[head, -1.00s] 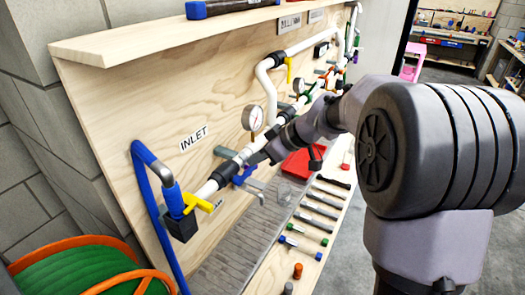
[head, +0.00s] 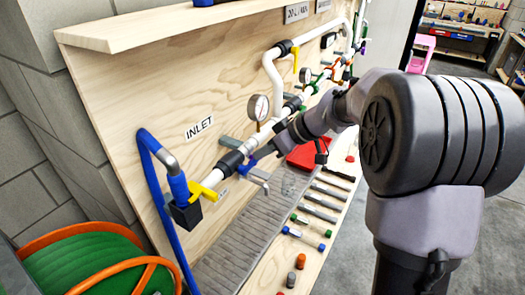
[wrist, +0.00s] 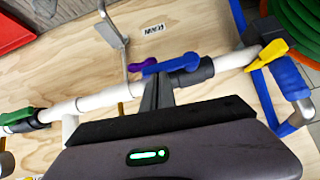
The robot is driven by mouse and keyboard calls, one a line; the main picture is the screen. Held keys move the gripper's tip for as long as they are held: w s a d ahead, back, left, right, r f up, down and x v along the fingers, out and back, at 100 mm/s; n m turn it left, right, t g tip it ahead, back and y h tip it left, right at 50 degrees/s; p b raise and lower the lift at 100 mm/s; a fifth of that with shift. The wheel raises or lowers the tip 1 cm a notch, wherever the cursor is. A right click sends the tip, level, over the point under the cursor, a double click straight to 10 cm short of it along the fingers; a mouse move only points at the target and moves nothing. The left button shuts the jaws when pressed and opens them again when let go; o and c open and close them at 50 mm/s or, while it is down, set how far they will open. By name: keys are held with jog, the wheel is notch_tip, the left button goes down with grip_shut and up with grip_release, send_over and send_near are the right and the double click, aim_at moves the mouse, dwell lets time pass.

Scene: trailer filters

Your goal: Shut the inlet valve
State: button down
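The inlet valve is a dark block with a yellow lever (head: 206,192) at the near end of the white pipe, beside the blue hose; it also shows at the upper right of the wrist view (wrist: 272,54). The lever sticks out beside the pipe; I cannot tell its exact angle. The INLET label (head: 200,128) is on the board above the pipe. My gripper (wrist: 158,80) looks shut and empty, its fingers together just short of a blue lever (wrist: 172,64) on the pipe. In the head view my gripper (head: 268,152) is along the pipe, well apart from the yellow lever.
The blue hose (head: 150,170) bends up to the inlet valve. A pressure gauge (head: 258,107) stands on the pipe near my wrist. A red tray (head: 308,155) and several tools lie on the bench below. A green and orange hose reel (head: 85,265) is at the lower left.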

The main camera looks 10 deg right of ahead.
jog(key=shift+d+f, duration=0.1)
jog(key=shift+w+d+f+m+g+y+b, duration=0.2)
jog(key=shift+f+m+g+y+b, duration=0.3)
jog(key=shift+f, duration=0.35)
jog(key=shift+w+d+f+m+g+y+b, duration=0.15)
jog(key=shift+f+m+g+y+b, duration=0.2)
jog(key=shift+f+y, duration=0.4)
jog(key=shift+a+f, duration=0.1)
jog(key=shift+f, duration=0.05)
